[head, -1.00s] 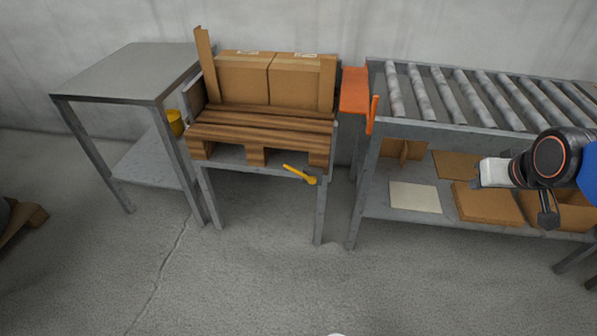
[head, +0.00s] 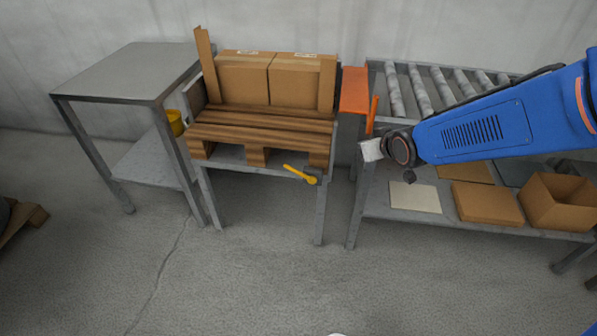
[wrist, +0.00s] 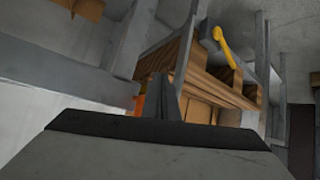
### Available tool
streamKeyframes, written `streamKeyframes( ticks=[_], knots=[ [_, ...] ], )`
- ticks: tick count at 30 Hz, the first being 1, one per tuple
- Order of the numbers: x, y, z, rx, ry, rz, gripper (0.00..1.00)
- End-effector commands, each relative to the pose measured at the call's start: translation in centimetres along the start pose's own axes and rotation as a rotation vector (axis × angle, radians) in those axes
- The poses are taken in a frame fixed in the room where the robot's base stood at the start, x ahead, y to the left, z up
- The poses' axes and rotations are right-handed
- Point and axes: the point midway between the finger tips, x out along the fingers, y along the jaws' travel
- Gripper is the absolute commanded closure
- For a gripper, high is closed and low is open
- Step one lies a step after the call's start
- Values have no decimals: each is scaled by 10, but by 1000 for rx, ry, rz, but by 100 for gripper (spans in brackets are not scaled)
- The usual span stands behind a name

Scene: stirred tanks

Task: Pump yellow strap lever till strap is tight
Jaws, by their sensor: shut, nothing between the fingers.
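In the wrist view the yellow lever (wrist: 224,44) shows near the top centre, beyond the fingers. No strap can be made out across the cartons. My gripper (head: 369,150) is to the right of the lever and apart from it, near the roller table's left end. In the wrist view its fingers (wrist: 168,98) are together with nothing between them.
Two cartons (head: 270,78) stand on a wooden pallet (head: 262,130). An orange plate (head: 355,90) and an orange upright bar (head: 373,115) lie between the stand and the roller table (head: 440,128). A grey table (head: 125,72) stands left. The floor in front is clear.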

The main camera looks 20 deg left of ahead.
Motion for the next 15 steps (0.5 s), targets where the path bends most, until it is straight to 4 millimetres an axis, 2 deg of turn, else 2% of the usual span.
streamKeyframes(
  ticks=[1,6,10,15],
  knots=[
    [13,-14,-2,-16,11,-18,100],
    [48,-55,-10,-61,63,-70,100],
    [68,-83,-13,-87,97,-103,100],
    [82,-105,-15,-106,125,-129,100]
  ],
)
